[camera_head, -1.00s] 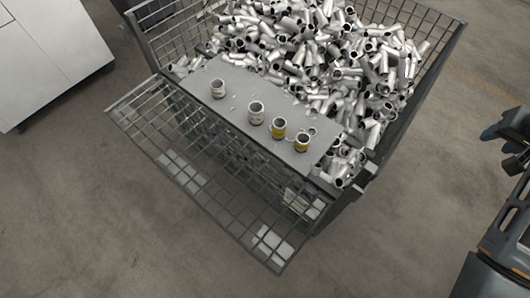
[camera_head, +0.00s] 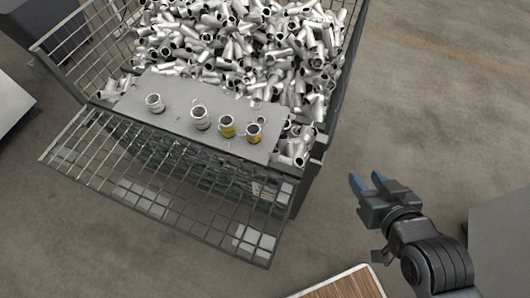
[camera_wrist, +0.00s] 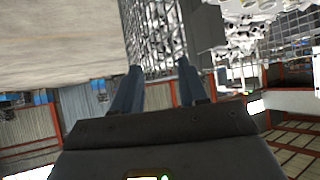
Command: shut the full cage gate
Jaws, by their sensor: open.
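The cage (camera_head: 327,95) is a grey wire-mesh bin heaped with metal pipe fittings (camera_head: 240,45). Its gate (camera_head: 150,195) is a mesh panel folded down and outward at the front, hanging open at a slant. My gripper (camera_head: 367,184) is to the right of the cage and gate, apart from both, with its two blue-grey fingers spread and empty. The wrist view shows the open fingers (camera_wrist: 160,85) with the cage mesh (camera_wrist: 155,35) beyond them.
A grey board (camera_head: 185,120) lies at the cage's front edge with several small cups, two of them yellow, on it. A wood-topped surface (camera_head: 345,285) shows at the bottom. A pale cabinet (camera_head: 12,105) is at far left. Concrete floor between gripper and cage is clear.

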